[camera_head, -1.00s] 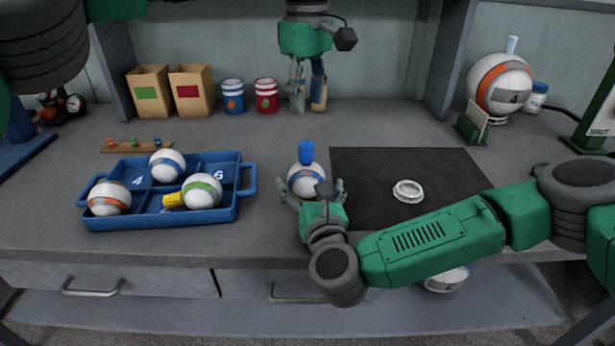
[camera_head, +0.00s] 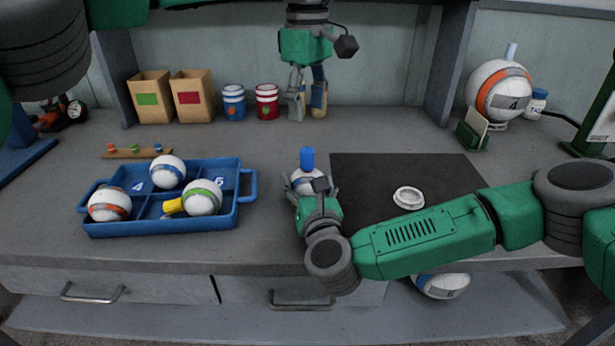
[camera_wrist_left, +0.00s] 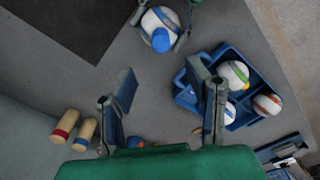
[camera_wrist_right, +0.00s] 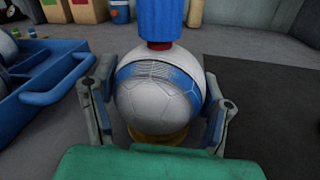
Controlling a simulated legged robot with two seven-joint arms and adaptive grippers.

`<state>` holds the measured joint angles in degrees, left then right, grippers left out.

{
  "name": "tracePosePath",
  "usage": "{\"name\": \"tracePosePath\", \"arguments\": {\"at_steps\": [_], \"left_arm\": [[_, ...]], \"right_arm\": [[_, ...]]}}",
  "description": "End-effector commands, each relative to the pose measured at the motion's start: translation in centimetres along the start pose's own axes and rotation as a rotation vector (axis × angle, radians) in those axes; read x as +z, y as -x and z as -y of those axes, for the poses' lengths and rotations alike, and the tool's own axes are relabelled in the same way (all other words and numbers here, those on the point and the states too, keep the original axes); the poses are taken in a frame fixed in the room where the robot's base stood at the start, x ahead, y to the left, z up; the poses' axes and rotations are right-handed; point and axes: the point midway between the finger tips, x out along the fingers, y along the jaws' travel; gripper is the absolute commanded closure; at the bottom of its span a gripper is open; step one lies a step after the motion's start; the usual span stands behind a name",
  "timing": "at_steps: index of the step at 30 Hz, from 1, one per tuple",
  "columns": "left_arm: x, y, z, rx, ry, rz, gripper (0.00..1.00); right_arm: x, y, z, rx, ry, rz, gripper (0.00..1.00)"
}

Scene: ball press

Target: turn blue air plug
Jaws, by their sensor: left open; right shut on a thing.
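The blue air plug (camera_head: 307,158) stands upright on top of a white ball with a blue band (camera_head: 305,180). In the right wrist view the plug (camera_wrist_right: 160,20) has a red base where it meets the ball. My right gripper (camera_head: 311,189) is shut on this ball (camera_wrist_right: 155,95), with one finger on each side. The ball rests on a yellowish ring (camera_wrist_right: 157,135). My left gripper (camera_head: 308,112) is open and empty, pointing down behind and above the plug. In the left wrist view its fingers are wide apart, and the plug (camera_wrist_left: 161,40) shows beyond them.
A blue tray (camera_head: 240,205) with several balls and a yellow piece stands on the left. A black mat (camera_head: 400,170) with a white ring (camera_head: 408,198) lies on the right. Boxes (camera_head: 150,98) and two cans (camera_head: 266,101) stand at the back. The bench behind the tray is mostly clear.

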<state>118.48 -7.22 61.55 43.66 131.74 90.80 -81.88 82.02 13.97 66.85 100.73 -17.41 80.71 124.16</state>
Motion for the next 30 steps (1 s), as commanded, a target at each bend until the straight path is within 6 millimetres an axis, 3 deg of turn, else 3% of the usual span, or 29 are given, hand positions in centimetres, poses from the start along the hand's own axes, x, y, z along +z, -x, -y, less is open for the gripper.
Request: {"name": "tracePosePath", "arguments": {"at_steps": [4,8,30], "left_arm": [[0.0,0.1,0.0,0.001,0.135,0.001,0.56],[0.0,0.3,0.0,0.001,0.380,0.002,0.56],[0.0,1.6,0.1,-0.001,2.045,0.011,0.56]], "right_arm": [[0.0,0.0,0.0,0.000,0.000,0.000,0.62],[0.0,0.0,0.0,0.000,0.000,0.000,0.62],[0.0,0.0,0.0,0.000,0.000,0.000,0.62]]}}
